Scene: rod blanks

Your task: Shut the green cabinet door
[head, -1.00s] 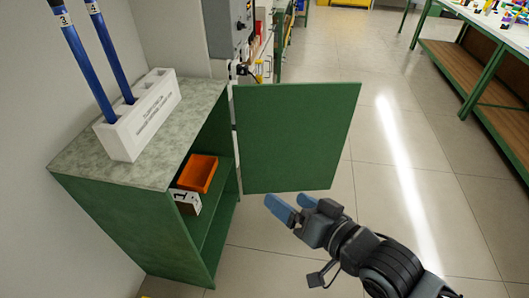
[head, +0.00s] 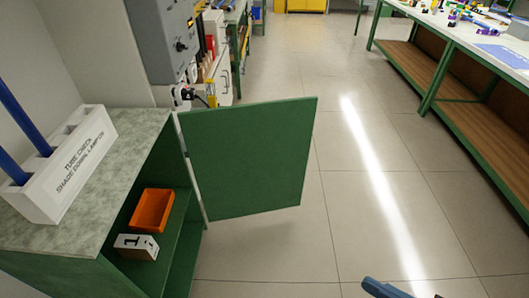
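The green cabinet door (head: 250,158) stands wide open in the head view, hinged at the far edge of the green cabinet (head: 182,262) and swung out to the right over the floor. The cabinet's front is open, so its inside shows. My gripper (head: 385,289) is at the bottom edge, right of the door and well apart from it. Only a blue fingertip and a bit of dark body show, so its opening is hidden.
An orange bin (head: 153,210) and a white block marked 1 (head: 136,247) sit inside the cabinet. A white holder (head: 62,170) with blue tubes stands on top. A workbench (head: 470,60) is at right. The floor (head: 350,190) between is clear.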

